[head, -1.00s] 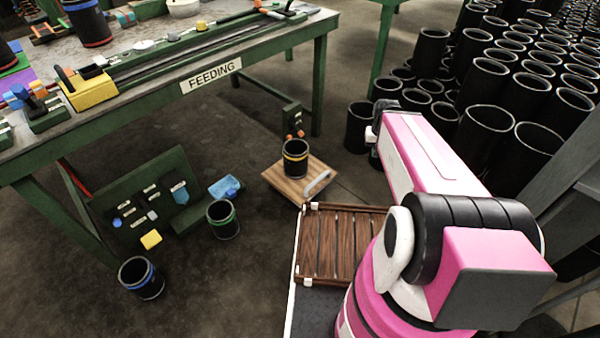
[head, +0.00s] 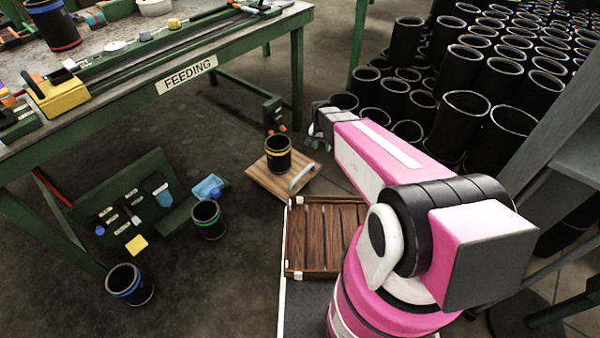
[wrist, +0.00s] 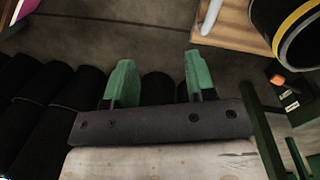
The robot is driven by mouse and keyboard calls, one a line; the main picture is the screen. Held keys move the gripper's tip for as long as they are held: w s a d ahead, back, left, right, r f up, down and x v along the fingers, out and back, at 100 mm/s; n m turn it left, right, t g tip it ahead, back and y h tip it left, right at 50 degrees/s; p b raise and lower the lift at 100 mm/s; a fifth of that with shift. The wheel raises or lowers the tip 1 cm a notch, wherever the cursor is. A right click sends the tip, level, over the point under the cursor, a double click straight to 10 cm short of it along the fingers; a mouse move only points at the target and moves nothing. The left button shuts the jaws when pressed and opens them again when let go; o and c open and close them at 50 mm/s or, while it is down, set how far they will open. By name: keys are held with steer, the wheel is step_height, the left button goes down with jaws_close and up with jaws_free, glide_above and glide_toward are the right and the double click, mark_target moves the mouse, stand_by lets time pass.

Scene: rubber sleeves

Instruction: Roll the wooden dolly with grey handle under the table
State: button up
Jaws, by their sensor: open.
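The wooden dolly (head: 262,178) stands on the floor in front of the green table (head: 150,102), which bears a FEEDING sign. Its grey handle (head: 303,178) is at its right end, and a black sleeve with a yellow band (head: 278,154) stands upright on it. In the wrist view, parts of the dolly (wrist: 236,22), the handle (wrist: 211,17) and the yellow-banded sleeve (wrist: 290,28) show at the top right. My gripper (head: 316,143) is right of and above the dolly, apart from the handle. In the wrist view its green fingers (wrist: 155,75) are spread with nothing between them.
Many black sleeves (head: 465,100) stand at the right, close to my arm. A green-banded sleeve (head: 208,220) and a blue-banded sleeve (head: 130,285) stand on the floor at the left, near a green tool panel (head: 130,210). A slatted wooden tray (head: 325,235) lies nearer.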

steer(key=w+a+f+m, duration=0.3)
steer(key=w+a+f, duration=0.3)
steer(key=a+f, duration=0.6)
steer(key=shift+h, duration=0.4)
steer(key=d+f, duration=0.1)
steer(key=f, duration=0.2)
steer(key=s+d+f, duration=0.1)
steer(key=f, duration=0.3)
steer(key=d+f, duration=0.1)
steer(key=f, duration=0.3)
steer(key=shift+s+f, duration=0.15)
steer(key=shift+s, duration=0.05)
jaws_close()
